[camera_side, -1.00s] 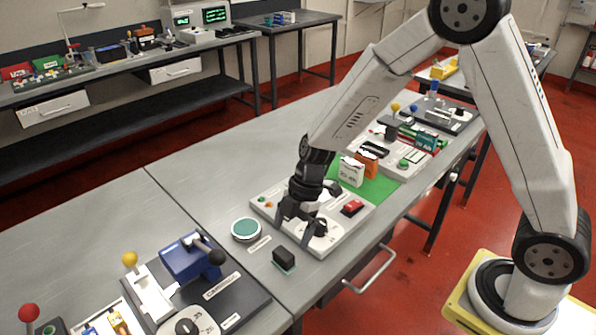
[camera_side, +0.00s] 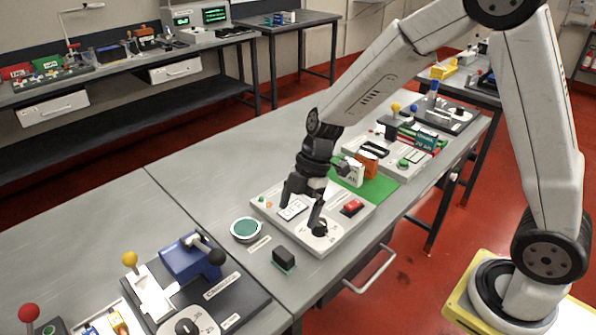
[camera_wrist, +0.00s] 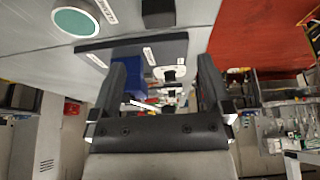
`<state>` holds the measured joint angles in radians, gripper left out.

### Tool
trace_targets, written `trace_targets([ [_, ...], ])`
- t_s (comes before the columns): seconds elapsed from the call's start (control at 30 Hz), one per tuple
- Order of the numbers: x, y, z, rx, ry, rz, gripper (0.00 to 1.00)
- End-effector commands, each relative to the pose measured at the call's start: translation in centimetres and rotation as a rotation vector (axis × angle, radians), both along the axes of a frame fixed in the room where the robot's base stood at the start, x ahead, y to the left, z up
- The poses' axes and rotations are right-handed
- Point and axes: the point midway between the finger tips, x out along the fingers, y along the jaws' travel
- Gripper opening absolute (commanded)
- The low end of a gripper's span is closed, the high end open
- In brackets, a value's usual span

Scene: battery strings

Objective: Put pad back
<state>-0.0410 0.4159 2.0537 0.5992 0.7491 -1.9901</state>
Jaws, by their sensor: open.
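Two things could be the pad; I cannot tell which one is meant. A black block with a thin green base (camera_side: 284,259) sits on the bench near its front edge. A round green disc in a white rim (camera_side: 246,229) lies to its left and farther back; it also shows in the wrist view (camera_wrist: 77,20). The black block also shows in the wrist view (camera_wrist: 158,13). My gripper (camera_side: 303,212) is open and empty over the white panel (camera_side: 330,240), to the right of both. Its fingers show in the wrist view (camera_wrist: 163,85).
The white panel carries a black knob (camera_side: 320,229) and a red switch (camera_side: 352,207). A printed label (camera_side: 259,244) lies between the disc and block. A dark board with a blue device (camera_side: 190,256) stands at the lower left. The bench behind the disc is clear.

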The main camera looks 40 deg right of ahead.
Motion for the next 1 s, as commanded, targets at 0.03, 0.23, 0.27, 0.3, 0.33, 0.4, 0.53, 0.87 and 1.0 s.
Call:
trace_targets([
  [0.03,0.0,0.0,0.0,0.000,0.000,0.000,1.00],
  [0.23,-0.2,-0.2,0.0,-0.008,0.008,-0.023,1.00],
  [0.27,-0.3,-0.2,0.0,-0.011,0.011,-0.032,1.00],
  [0.3,-0.4,-0.3,0.0,-0.016,0.017,-0.050,1.00],
  [0.33,-0.5,-0.5,0.0,-0.022,0.021,-0.066,1.00],
  [0.4,-0.9,-0.8,0.1,-0.038,0.033,-0.112,1.00],
  [0.53,-1.8,-1.7,0.2,-0.076,0.063,-0.237,1.00],
  [0.87,-4.7,-4.2,0.4,-0.168,0.121,-0.640,1.00],
  [1.0,-5.8,-5.2,0.5,-0.190,0.132,-0.814,1.00],
])
